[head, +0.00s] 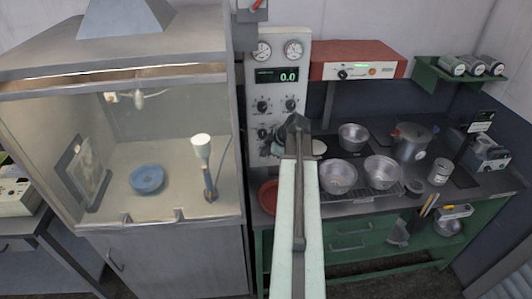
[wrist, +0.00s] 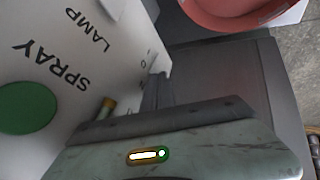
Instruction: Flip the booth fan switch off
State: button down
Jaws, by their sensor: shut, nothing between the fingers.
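The light control panel (head: 266,105) stands right of the glass-fronted booth (head: 160,115). It carries two gauges, a green display reading 0.0, and dark knobs. My gripper (head: 297,122) is in front of its lower part and hides some of it. In the wrist view the panel face (wrist: 75,75) shows the words SPRAY and LAMP and a green round part (wrist: 28,108). My gripper's fingers (wrist: 156,92) are shut and empty beside the panel. A small brass-coloured piece (wrist: 106,106) shows next to them; I cannot tell whether it is a switch. No fan label is readable.
A grey box with a red lever (head: 255,5) is above the panel. A red bowl (head: 268,196) sits below; a red dish (wrist: 235,12) shows in the wrist view. Metal pans (head: 338,177) and a pot (head: 411,143) crowd the bench at right.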

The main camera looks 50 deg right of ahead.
jog(key=shift+r+p, duration=0.3)
jog(key=shift+r, duration=0.25)
jog(key=shift+a, duration=0.15)
jog(key=p+v, duration=0.9)
jog(key=v, duration=0.3)
jog(key=shift+s+a+f, duration=0.15)
jog(key=shift+s+a, duration=0.05)
jog(key=shift+a, duration=0.45)
